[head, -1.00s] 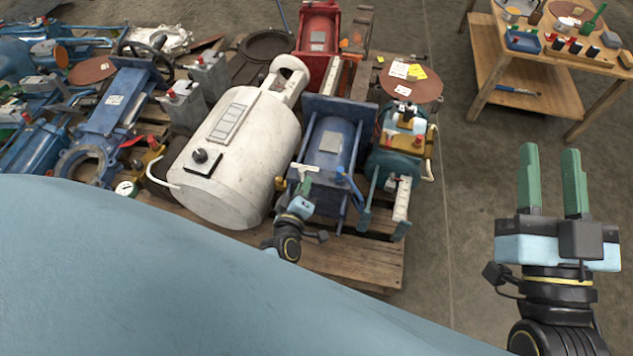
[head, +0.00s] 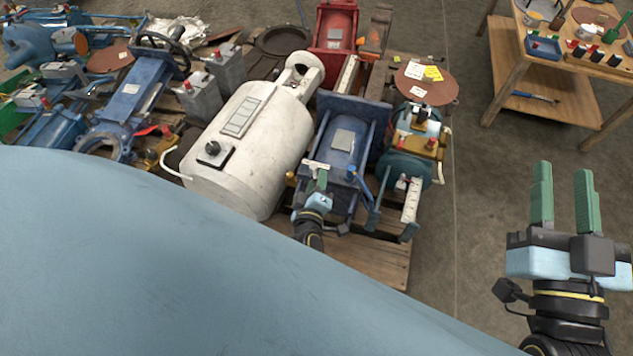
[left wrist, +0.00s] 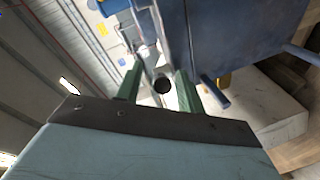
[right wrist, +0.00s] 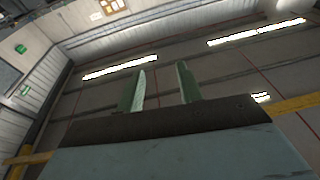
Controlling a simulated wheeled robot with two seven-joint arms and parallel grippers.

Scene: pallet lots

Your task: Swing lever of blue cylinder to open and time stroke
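The blue cylinder (head: 343,140) lies on a pallet in the middle of the head view, between a white tank and a teal unit. A small blue lever (head: 361,182) shows at its near end. My left gripper (head: 320,182) is at this near end, just left of the lever, fingers apart. In the left wrist view the cylinder's blue body (left wrist: 245,30) fills the upper right, and a dark round end (left wrist: 162,86) shows between the open green fingers. I cannot tell whether they touch anything. My right gripper (head: 565,200) is open and empty, off to the right.
The white tank (head: 250,140) stands close on the left and the teal unit (head: 412,165) close on the right. A red cylinder (head: 335,30) is behind. A wooden table (head: 520,70) stands at upper right. Bare floor (head: 475,200) lies right of the pallet.

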